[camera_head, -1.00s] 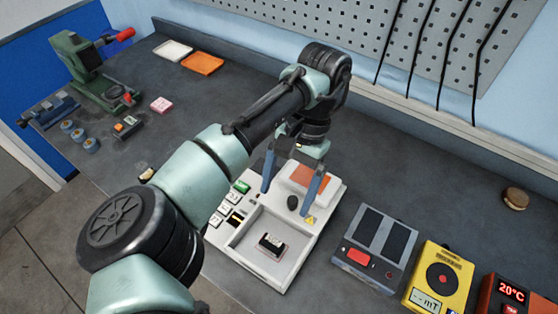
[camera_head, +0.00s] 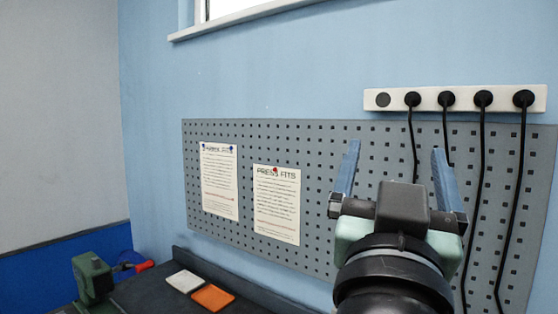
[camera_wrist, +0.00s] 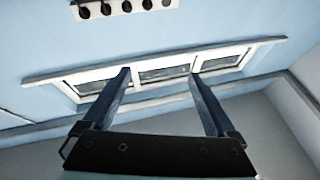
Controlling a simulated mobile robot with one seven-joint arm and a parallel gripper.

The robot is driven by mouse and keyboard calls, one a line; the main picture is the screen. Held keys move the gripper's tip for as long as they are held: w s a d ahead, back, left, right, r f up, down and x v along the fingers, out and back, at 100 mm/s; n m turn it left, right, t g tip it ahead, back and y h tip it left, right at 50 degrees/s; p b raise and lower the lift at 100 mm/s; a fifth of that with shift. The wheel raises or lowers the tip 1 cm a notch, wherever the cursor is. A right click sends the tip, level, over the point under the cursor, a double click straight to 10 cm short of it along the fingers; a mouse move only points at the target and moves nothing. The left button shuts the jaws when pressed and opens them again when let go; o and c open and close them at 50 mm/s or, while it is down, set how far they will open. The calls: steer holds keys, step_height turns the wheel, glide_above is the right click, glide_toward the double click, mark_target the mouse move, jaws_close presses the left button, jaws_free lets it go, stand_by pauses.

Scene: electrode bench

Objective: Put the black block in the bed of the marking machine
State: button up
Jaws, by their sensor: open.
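My gripper (camera_head: 396,150) points up in front of the pegboard in the head view. Its two blue fingers stand wide apart with nothing between them. The wrist view also shows my gripper (camera_wrist: 159,73), open and empty, with its fingers towards the window. The black block and the marking machine are out of both current views.
A pegboard (camera_head: 330,200) with two pinned papers hangs on the blue wall. A power strip (camera_head: 455,99) with several plugs and hanging cords is at right. A green press (camera_head: 92,277), a white tray (camera_head: 184,281) and an orange tray (camera_head: 212,298) are on the bench.

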steer(key=s+a+r+n+t+y, duration=0.5)
steer(key=s+a+y, duration=0.3)
steer(key=a, duration=0.3)
steer(key=shift+s+a+r+t, duration=0.2)
steer(key=shift+s+a+t, duration=0.1)
steer(key=shift+s+t, duration=0.15)
